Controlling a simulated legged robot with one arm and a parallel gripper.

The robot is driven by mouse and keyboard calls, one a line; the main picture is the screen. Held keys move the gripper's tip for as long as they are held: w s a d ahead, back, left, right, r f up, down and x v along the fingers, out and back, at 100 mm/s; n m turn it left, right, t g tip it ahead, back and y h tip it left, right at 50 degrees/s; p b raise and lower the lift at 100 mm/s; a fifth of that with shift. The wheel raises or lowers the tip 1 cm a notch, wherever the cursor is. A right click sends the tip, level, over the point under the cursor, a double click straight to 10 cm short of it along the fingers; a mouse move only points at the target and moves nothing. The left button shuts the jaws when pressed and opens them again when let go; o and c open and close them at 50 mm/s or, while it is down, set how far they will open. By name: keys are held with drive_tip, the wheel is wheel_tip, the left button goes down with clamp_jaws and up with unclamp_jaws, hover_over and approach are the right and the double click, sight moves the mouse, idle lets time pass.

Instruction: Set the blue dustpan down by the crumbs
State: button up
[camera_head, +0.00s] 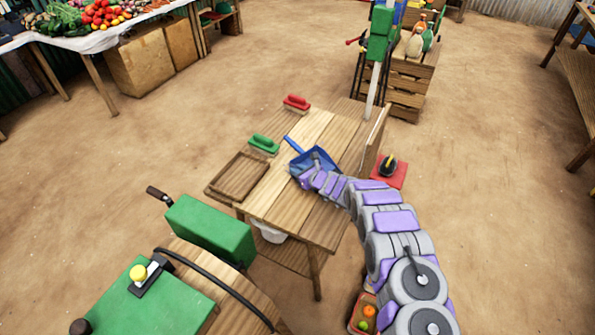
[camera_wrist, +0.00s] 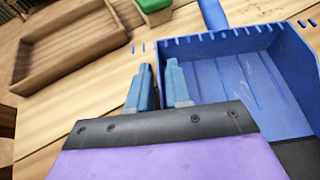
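The blue dustpan (camera_head: 325,158) lies on the slatted wooden table (camera_head: 277,190), its handle pointing to the upper left. In the wrist view the pan (camera_wrist: 255,85) fills the right side, with its handle at the top. My gripper (camera_head: 304,178) is low over the table at the pan's near left side. The right finger overlaps the pan's edge in the picture; contact is unclear. I cannot make out any crumbs.
A shallow wooden tray (camera_head: 238,177) is at the table's left end. A green brush (camera_head: 264,143) and a red brush (camera_head: 296,102) are along the far left side. A green machine (camera_head: 212,230) stands close in front.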

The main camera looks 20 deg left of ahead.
drive_tip(key=shift+o, duration=1.1)
drive_tip(key=p+v, duration=0.2)
drive_tip(key=v, duration=1)
drive_tip(key=shift+p, duration=0.35)
